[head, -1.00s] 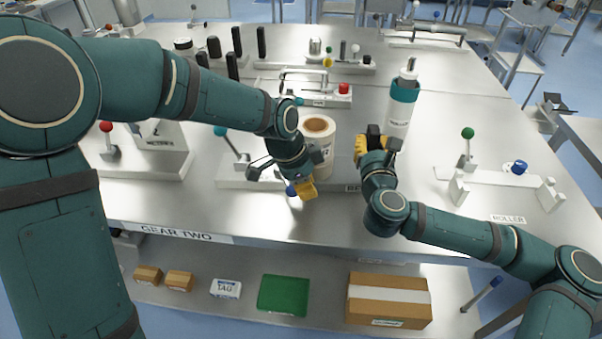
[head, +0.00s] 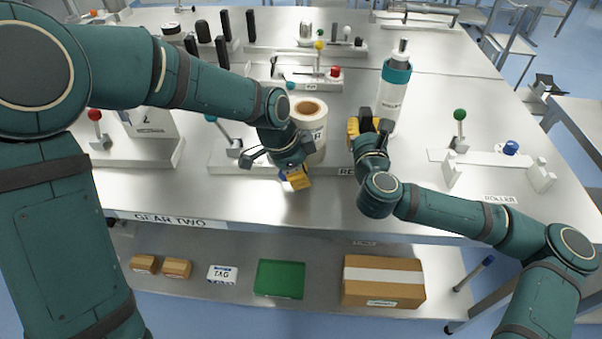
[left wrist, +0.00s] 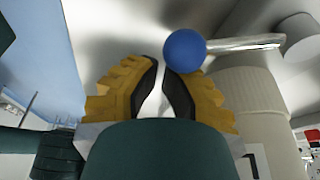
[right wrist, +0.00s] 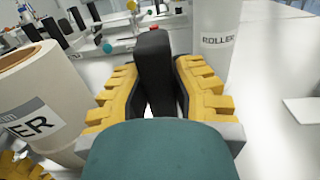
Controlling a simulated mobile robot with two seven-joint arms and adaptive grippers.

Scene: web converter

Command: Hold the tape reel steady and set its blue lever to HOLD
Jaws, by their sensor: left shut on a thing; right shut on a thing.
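The tape reel (head: 309,118), a cream roll with a brown core, stands on a pale base near the front of the table. It also shows in the right wrist view (right wrist: 45,95). Its lever has a blue ball (left wrist: 185,50) on a metal rod. My left gripper (head: 296,178) is in front of the reel; its fingertips are at the blue ball, their contact partly hidden. My right gripper (head: 362,130), right of the reel, is shut on an upright black handle (right wrist: 155,60). The HOLD mark cannot be read.
A white bottle with a teal collar (head: 396,72) stands just behind my right gripper. A roller stand with a green-knobbed lever (head: 460,116) is to the right. A red-knobbed lever (head: 95,115) is at left. Boxes and a green tray (head: 280,279) lie on the lower shelf.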

